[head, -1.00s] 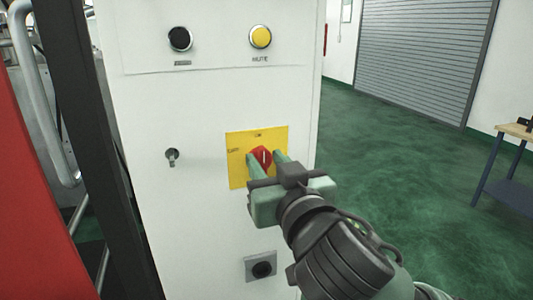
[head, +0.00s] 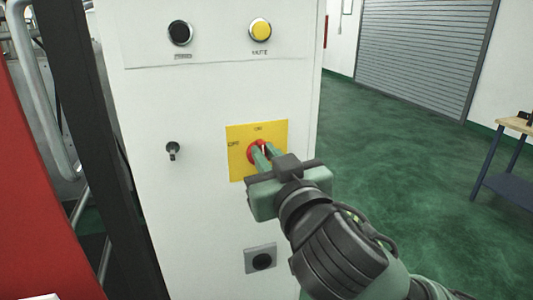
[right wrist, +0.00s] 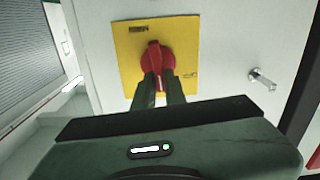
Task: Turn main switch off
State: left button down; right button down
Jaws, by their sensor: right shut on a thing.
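The main switch is a red rotary knob (head: 256,151) on a yellow plate (head: 238,166) fixed to the white cabinet front. The plate carries ON at the top and OFF at the left in the head view. In the right wrist view the red knob (right wrist: 157,58) shows clearly, with its grip bar between my fingertips. My right gripper (head: 262,153) is at the knob, its two green fingers shut on it. The fingers hide part of the knob in the head view. The knob's white mark points up toward ON. My left gripper is not in view.
Above the switch are a black button (head: 180,33) and a yellow button (head: 260,30). A workbench (head: 510,160) stands at right. Green floor there is clear.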

jog(key=n+p, duration=0.1)
jog(key=n, duration=0.2)
jog(key=n+p, duration=0.2)
jog(key=n, duration=0.2)
jog(key=a+n+p, duration=0.1)
jog(key=n, duration=0.2)
jog(key=shift+s+a+f+n, duration=0.1)
jog(key=shift+s+f+n, duration=0.1)
jog(key=shift+f+n, duration=0.2)
dwell(0.4)
jog(key=c, duration=1.5)
grip_release()
jog(key=shift+o, duration=0.2)
